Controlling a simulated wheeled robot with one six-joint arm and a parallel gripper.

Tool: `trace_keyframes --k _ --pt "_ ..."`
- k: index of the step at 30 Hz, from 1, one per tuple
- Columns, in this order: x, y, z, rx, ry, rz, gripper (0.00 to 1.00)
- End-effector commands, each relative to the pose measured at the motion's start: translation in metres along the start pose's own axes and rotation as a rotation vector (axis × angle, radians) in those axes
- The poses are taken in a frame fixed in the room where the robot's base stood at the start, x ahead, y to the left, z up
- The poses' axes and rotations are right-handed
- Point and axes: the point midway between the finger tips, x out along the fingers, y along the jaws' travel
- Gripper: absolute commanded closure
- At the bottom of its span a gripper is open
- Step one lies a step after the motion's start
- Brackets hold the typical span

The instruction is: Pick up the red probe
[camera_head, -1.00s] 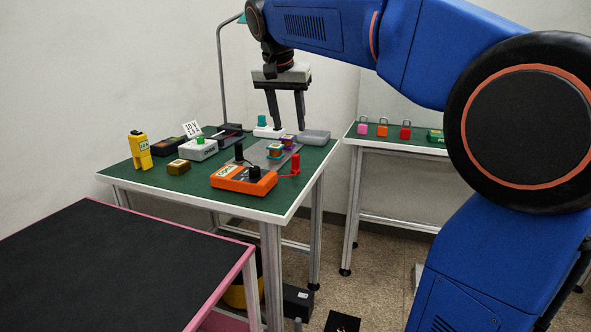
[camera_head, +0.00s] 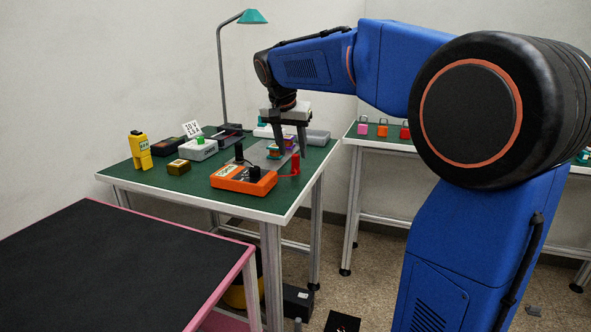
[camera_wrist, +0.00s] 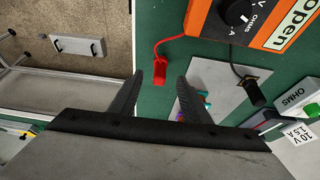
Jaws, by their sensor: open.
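The red probe (camera_head: 295,164) stands at the right edge of the green-topped table (camera_head: 215,197), just right of the orange multimeter (camera_head: 240,177). In the wrist view the red probe (camera_wrist: 170,42) lies ahead of the fingertips, its red lead running up to the meter. My gripper (camera_head: 291,152) is low over the table, with its fingers pointing down close to the probe. In the wrist view my open gripper (camera_wrist: 171,76) has nothing between its fingers, and the probe is just beyond them, apart.
The black probe (camera_head: 239,153) stands behind the meter; it also shows in the wrist view (camera_wrist: 250,92). A grey plate with coloured parts (camera_head: 270,152) lies close behind my fingers. A yellow tester (camera_head: 140,150) and a brass block (camera_head: 179,167) are to the left. A lamp (camera_head: 252,17) stands behind.

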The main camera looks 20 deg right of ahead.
Motion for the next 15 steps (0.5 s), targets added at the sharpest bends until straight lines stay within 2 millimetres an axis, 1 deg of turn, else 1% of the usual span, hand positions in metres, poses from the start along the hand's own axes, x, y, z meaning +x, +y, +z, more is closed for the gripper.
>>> trace_keyframes --k 8,15 --pt "0.014 0.0 -0.001 0.0 -0.001 0.001 0.57" --pt "0.045 0.001 -0.006 0.0 -0.001 0.001 0.57"
